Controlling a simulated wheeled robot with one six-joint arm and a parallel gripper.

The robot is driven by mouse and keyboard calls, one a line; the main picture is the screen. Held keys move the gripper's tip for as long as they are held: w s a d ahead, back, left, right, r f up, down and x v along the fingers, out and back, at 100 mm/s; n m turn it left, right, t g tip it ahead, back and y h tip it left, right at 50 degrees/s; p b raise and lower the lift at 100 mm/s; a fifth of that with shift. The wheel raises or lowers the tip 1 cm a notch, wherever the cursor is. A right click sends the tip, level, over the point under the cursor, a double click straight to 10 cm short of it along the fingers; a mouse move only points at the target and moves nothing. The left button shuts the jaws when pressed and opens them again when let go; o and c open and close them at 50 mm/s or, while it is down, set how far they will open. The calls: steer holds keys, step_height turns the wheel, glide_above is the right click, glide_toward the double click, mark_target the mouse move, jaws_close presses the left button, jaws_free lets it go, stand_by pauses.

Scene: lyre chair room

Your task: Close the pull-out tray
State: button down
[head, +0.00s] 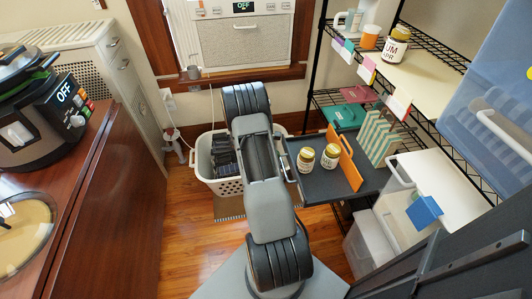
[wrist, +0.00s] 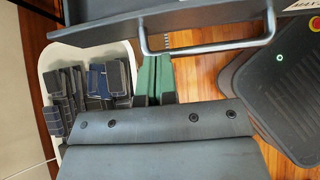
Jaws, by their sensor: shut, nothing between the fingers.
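The dark grey pull-out tray (head: 318,188) juts out to the left from the wire shelf in the head view. Two jars with yellow lids (head: 306,159) (head: 330,156) and an upright orange piece (head: 345,158) are on it. Its front wall (wrist: 100,32) and bar handle (wrist: 210,46) cross the top of the wrist view. My gripper (wrist: 154,58) shows there as two green-sided fingers side by side, shut and empty. The fingertips appear just below the handle's left end; I cannot tell whether they touch. My arm hides the fingers in the head view.
A white laundry basket (head: 205,175) with dark folded items stands left of the tray, also in the wrist view (wrist: 52,62). A wire shelf (head: 322,70) holds cups, a jar and boxes. A wooden cabinet (head: 105,190) stands left.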

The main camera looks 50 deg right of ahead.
mark_target(289, 155)
steer(key=shift+s+d+r, duration=0.1)
steer(key=shift+s+d, duration=0.45)
steer(key=shift+d, duration=0.2)
steer(key=shift+s+d+r, duration=0.1)
steer(key=shift+s+d, duration=0.45)
steer(key=shift+d, duration=0.15)
steer(key=shift+d, duration=0.1)
